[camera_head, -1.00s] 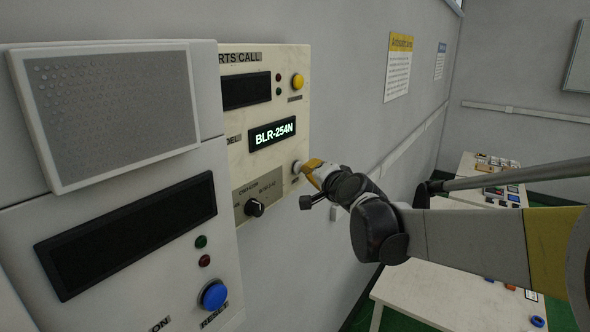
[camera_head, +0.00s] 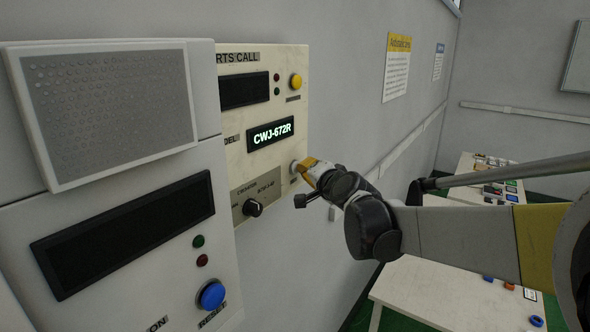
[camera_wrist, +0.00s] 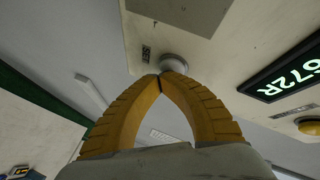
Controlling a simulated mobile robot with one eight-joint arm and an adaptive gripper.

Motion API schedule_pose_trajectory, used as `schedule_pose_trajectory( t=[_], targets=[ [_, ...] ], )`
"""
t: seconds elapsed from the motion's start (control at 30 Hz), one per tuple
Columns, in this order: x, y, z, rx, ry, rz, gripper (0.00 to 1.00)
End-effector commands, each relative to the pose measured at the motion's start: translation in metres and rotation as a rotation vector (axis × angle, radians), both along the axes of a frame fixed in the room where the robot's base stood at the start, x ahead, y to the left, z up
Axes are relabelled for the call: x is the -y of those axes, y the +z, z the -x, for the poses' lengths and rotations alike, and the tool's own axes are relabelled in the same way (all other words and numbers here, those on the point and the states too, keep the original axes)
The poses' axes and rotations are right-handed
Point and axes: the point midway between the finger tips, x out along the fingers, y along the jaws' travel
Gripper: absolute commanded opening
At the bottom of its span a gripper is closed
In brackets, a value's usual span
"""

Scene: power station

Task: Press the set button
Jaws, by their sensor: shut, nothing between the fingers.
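A white round button (camera_wrist: 174,62) sits on the cream panel, beside a small label (camera_wrist: 146,52) too small to read surely. In the head view this button (camera_head: 294,168) is partly hidden by my fingertips, below the lit display (camera_head: 271,133) reading CWJ-672R. My gripper (camera_head: 304,164) is shut and empty, its yellow fingertips at the button. In the wrist view the closed fingertips (camera_wrist: 160,77) overlap the button's lower edge. I cannot tell whether they touch or push it.
A black knob (camera_head: 253,208) is on the grey plate lower left of the button. A yellow button (camera_head: 295,81) is at the panel's upper right. A blue reset button (camera_head: 211,295) is on the nearer panel. White tables (camera_head: 430,283) stand at the right.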

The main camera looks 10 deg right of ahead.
Motion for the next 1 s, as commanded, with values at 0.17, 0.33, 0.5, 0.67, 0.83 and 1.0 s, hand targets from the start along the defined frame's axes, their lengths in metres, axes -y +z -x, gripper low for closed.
schedule_pose_trajectory(
  t=[0.17,0.33,0.5,0.67,0.83,1.0],
  targets=[
    [0.001,0.000,0.001,-0.001,0.001,0.000,0.00],
    [0.007,-0.001,0.007,-0.002,0.000,-0.001,0.00],
    [0.012,-0.001,0.013,-0.001,0.001,0.000,0.00],
    [0.013,-0.001,0.013,-0.001,0.001,0.000,0.00],
    [0.014,-0.001,0.014,-0.001,0.000,0.000,0.00],
    [0.025,-0.001,0.024,-0.001,-0.002,0.000,0.00]
  ],
)
